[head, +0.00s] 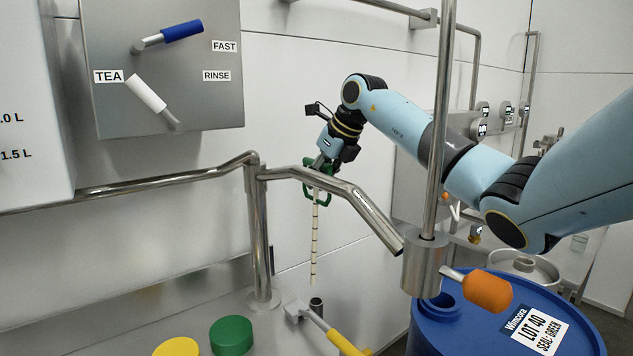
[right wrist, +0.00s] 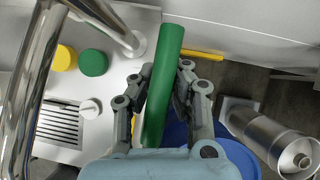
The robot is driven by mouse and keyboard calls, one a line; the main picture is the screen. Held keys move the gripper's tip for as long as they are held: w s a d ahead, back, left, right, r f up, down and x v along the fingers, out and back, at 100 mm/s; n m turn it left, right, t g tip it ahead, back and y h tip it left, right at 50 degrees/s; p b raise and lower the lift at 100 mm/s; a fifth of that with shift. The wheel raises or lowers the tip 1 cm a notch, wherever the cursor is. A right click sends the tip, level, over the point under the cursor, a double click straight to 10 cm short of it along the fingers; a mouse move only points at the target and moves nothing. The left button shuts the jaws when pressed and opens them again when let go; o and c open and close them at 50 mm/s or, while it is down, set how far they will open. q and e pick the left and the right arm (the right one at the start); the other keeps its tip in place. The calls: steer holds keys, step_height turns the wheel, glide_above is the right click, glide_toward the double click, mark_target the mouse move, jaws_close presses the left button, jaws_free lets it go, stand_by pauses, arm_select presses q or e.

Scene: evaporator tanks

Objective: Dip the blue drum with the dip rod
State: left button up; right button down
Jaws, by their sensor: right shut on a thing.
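The dip rod (head: 315,240) is pale with dark marks and has a green handle (head: 318,193). My right gripper (head: 322,172) is shut on the handle, and the rod hangs nearly upright behind the steel rail. The green handle also lies between the fingers in the right wrist view (right wrist: 163,85), where the rod itself cannot be made out. The blue drum (head: 435,335) stands at the lower right of the head view, with an opening (head: 440,306) in its top. The rod is to the left of the drum, apart from it. My left gripper is not in view.
A steel rail (head: 340,188) and a vertical pole (head: 440,120) with an orange-knobbed lever (head: 488,291) stand close to the drum and rod. A green cap (head: 231,336), a yellow cap (head: 177,347) and a yellow-handled tool (head: 343,342) are at the bottom.

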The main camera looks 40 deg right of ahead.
arm_select(q)
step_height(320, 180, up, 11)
steer(key=p, duration=1)
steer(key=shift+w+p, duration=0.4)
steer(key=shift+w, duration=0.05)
arm_select(e)
step_height(320, 180, up, 16)
steer(key=shift+f, duration=0.25)
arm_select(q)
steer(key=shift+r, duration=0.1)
